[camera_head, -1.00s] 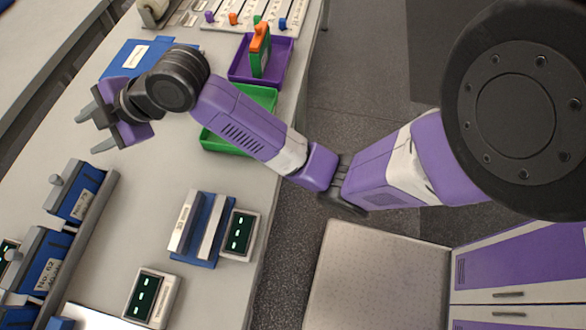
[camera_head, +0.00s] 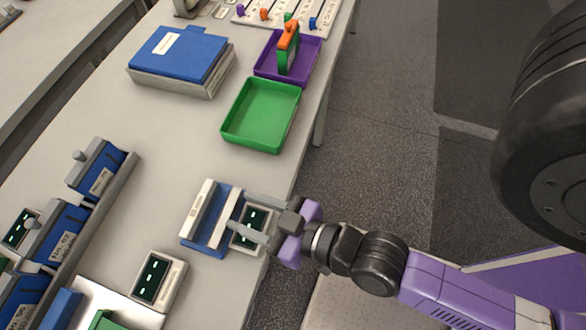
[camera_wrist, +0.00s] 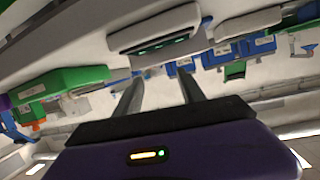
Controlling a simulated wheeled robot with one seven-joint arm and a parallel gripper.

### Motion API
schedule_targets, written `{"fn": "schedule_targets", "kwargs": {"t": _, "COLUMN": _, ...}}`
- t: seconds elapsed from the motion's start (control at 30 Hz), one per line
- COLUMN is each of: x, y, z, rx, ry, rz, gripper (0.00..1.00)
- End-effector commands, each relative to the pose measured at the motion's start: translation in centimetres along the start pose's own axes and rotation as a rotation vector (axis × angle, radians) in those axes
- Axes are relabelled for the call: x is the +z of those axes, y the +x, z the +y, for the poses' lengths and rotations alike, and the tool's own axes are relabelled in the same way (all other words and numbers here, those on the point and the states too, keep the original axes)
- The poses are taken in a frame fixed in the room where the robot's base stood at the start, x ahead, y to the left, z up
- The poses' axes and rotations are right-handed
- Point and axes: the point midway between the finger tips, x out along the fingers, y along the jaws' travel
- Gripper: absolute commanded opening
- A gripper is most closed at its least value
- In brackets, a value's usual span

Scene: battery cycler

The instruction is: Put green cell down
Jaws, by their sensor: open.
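A green piece with an orange top (camera_head: 287,50) stands upright in the purple tray (camera_head: 268,70) at the back right of the table; I cannot tell if it is the green cell. Another green piece (camera_head: 103,320) is cut off at the bottom edge. My gripper (camera_head: 238,212) is open and empty, pointing left over the small display box (camera_head: 250,228) beside the blue and white holder (camera_head: 213,215). In the wrist view its two fingers (camera_wrist: 160,74) are apart, with nothing between them and a display box (camera_wrist: 160,45) beyond.
An empty green tray (camera_head: 262,115) lies in front of the purple one. Blue units (camera_head: 98,165) line a rail at left. A second display box (camera_head: 156,280) stands near the front. The table between binders and holder is clear.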

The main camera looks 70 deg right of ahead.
Motion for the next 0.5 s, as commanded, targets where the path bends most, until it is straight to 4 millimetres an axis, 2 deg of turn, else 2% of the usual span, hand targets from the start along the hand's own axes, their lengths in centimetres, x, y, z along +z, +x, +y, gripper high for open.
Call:
{"fn": "schedule_targets", "kwargs": {"t": 0.03, "x": 0.6, "y": -2.2, "z": 0.5, "rx": 0.0, "ry": -0.006, "rz": -0.011, "gripper": 0.47}}
{"fn": "schedule_targets", "kwargs": {"t": 0.2, "x": 0.4, "y": -8.0, "z": 2.8, "rx": -0.01, "ry": -0.038, "rz": 0.0, "gripper": 0.47}}
{"fn": "schedule_targets", "kwargs": {"t": 0.33, "x": -0.4, "y": -10.7, "z": 3.9, "rx": -0.032, "ry": -0.062, "rz": 0.013, "gripper": 0.47}}
{"fn": "schedule_targets", "kwargs": {"t": 0.5, "x": -1.0, "y": -11.9, "z": 4.3, "rx": -0.049, "ry": -0.075, "rz": 0.022, "gripper": 0.47}}
